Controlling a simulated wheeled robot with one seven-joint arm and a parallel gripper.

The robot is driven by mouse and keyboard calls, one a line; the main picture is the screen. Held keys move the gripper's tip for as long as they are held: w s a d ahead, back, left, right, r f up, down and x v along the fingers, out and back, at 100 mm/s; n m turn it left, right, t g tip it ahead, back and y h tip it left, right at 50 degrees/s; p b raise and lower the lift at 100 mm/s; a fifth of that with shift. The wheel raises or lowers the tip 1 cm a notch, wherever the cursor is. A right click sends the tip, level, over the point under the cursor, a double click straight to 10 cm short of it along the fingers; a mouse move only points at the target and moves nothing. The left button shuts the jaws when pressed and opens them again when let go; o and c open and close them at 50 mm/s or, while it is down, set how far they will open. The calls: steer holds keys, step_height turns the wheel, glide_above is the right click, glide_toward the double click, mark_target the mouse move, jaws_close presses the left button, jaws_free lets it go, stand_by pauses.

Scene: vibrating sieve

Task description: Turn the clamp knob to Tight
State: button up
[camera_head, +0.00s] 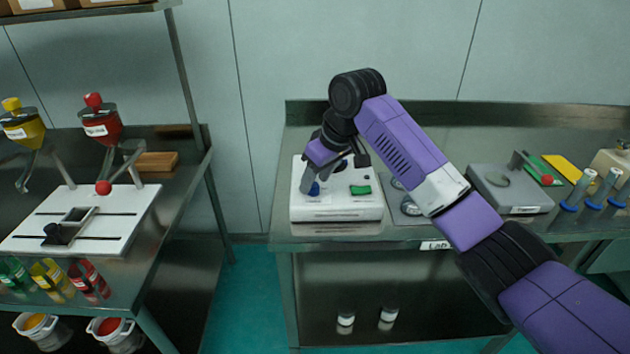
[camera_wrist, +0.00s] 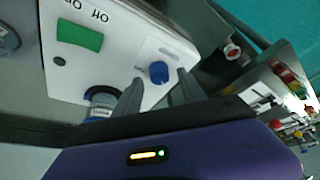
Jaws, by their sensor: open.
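The clamp knob (camera_wrist: 158,72) is a small blue round knob on the white top of the sieve machine (camera_wrist: 150,30). In the head view the knob (camera_head: 314,189) is at the front left of the white machine (camera_head: 337,212), partly hidden by my gripper. My gripper (camera_wrist: 160,82) is open and empty, its two grey fingers pointing toward the knob, one on either side of it in the wrist view. I cannot tell whether the fingers touch the knob. A label near the knob is too small to read.
A green switch (camera_head: 360,190) marked on and off sits right of the knob. A jar (camera_wrist: 99,108) stands in the machine's round recess. A metal balance (camera_head: 510,190) and blue-based tubes (camera_head: 580,190) are farther right. A shelf with funnels (camera_head: 102,125) stands left, across a gap.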

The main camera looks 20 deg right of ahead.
steer(key=shift+w+a+f, duration=0.1)
steer(key=shift+w+f, duration=0.1)
steer(key=shift+f, duration=0.35)
jaws_close()
